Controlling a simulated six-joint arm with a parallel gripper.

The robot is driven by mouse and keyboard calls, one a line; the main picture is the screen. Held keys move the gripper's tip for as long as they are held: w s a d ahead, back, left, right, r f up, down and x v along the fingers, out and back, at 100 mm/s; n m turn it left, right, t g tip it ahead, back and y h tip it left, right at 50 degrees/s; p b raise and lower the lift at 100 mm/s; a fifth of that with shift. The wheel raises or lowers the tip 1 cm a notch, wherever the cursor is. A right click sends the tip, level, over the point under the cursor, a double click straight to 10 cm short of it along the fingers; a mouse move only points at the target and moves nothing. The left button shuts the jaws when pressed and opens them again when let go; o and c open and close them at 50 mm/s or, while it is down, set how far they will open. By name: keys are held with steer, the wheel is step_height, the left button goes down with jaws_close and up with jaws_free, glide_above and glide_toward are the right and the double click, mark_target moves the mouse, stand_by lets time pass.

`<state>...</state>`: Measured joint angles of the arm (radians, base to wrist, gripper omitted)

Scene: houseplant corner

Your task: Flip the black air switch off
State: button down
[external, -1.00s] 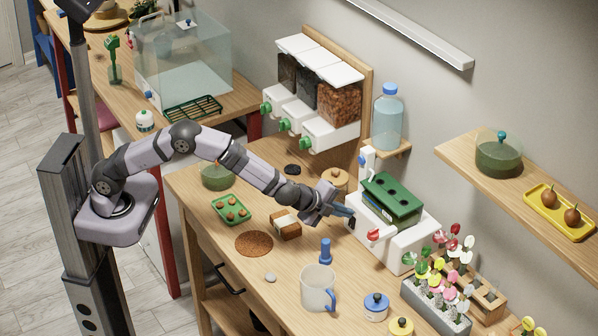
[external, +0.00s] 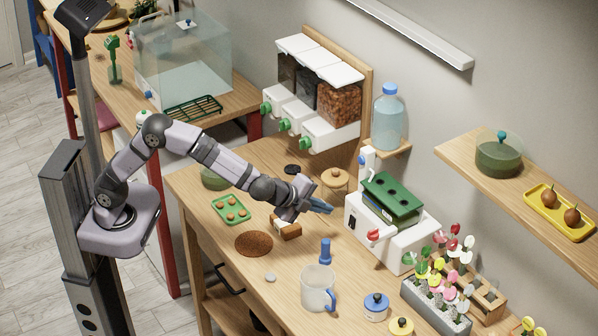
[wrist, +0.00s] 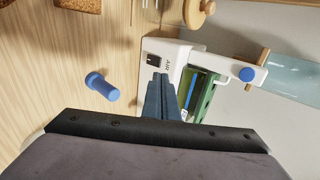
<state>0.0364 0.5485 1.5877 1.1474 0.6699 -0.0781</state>
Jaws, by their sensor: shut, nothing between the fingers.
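The white unit (external: 392,252) with the green block on top stands against the wall at the right of the table. Its black air switch (external: 351,222) is on the face towards my arm. In the wrist view the switch (wrist: 152,59) shows as a small dark rocker beside the printed word AIR. I cannot tell which way it is tipped. My gripper (external: 331,210) has its blue fingers shut and empty. It is a little left of the switch, apart from it, above the table. In the wrist view the fingertips (wrist: 161,75) appear just below the switch.
A red lever (external: 374,235) sticks out of the same unit. A blue peg (external: 325,250) and a mug (external: 317,287) stand in front. A brown block (external: 287,228) lies under my gripper. A water bottle (external: 389,118) stands above the unit.

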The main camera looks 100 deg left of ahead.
steer(key=shift+w+a+r+v, duration=0.1)
steer(key=shift+r+v, duration=0.1)
steer(key=shift+v, duration=0.85)
steer(key=shift+w+a+r+v, duration=0.1)
steer(key=shift+r+v, duration=0.05)
steer(key=shift+v, duration=0.9)
steer(key=s+d+f+n+g+h, duration=0.2)
steer(key=s+d+f+n, duration=0.1)
steer(key=s, duration=0.9)
steer(key=s+d+f+n+g+h+p, duration=0.1)
steer(key=s+d+f+n+g+h, duration=0.1)
steer(key=s, duration=1)
steer(key=s+d+f+n+g+h, duration=0.3)
steer(key=s+f, duration=0.4)
steer(key=s, duration=0.4)
steer(key=shift+s+d+n, duration=0.4)
steer(key=shift+d+n, duration=0.1)
steer(key=shift+d, duration=0.65)
steer(key=shift+f, duration=0.1)
